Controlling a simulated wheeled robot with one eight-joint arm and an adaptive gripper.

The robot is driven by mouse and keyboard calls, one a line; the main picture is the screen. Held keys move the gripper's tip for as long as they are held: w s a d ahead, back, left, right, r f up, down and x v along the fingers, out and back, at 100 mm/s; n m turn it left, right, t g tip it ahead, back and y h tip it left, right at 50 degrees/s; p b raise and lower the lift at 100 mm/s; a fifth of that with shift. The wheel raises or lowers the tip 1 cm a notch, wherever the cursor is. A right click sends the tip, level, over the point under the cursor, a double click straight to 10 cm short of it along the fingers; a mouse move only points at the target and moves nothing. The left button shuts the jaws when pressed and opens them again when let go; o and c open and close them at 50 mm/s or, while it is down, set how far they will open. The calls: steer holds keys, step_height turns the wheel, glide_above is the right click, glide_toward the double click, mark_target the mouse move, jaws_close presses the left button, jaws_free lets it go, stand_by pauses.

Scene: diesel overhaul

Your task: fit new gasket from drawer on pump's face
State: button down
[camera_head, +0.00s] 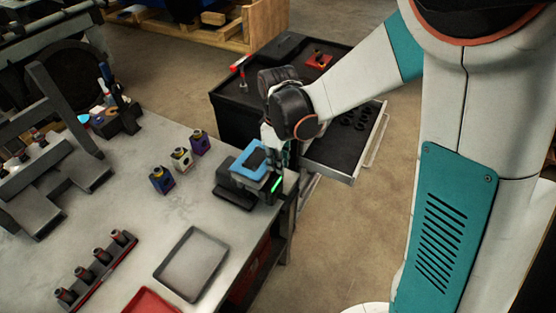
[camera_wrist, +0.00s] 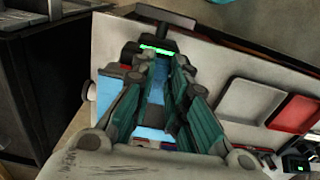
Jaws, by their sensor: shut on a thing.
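My gripper (camera_head: 276,174) is at the right edge of the grey workbench and points down. In the wrist view its teal fingers (camera_wrist: 160,100) are shut on a blue part (camera_wrist: 152,118). In the head view this blue part (camera_head: 249,161), squarish with a darker middle, shows just left of the fingers, over a black device (camera_head: 235,195) with a green light. I cannot tell whether they touch. Black ring-shaped gaskets (camera_head: 358,117) lie in the open drawer (camera_head: 330,152) behind my gripper. No gasket can be made out at the fingers, and I cannot tell which part is the pump's face.
A grey tray (camera_head: 191,264), a red tray (camera_head: 151,302) and a rack of dark parts (camera_head: 97,268) lie nearer. A black cabinet (camera_head: 232,115) stands behind the bench.

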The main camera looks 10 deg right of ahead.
steer(key=c, duration=1.5)
jaws_free()
steer(key=shift+r, duration=0.15)
step_height(320, 180, up, 12)
steer(key=shift+f, duration=0.1)
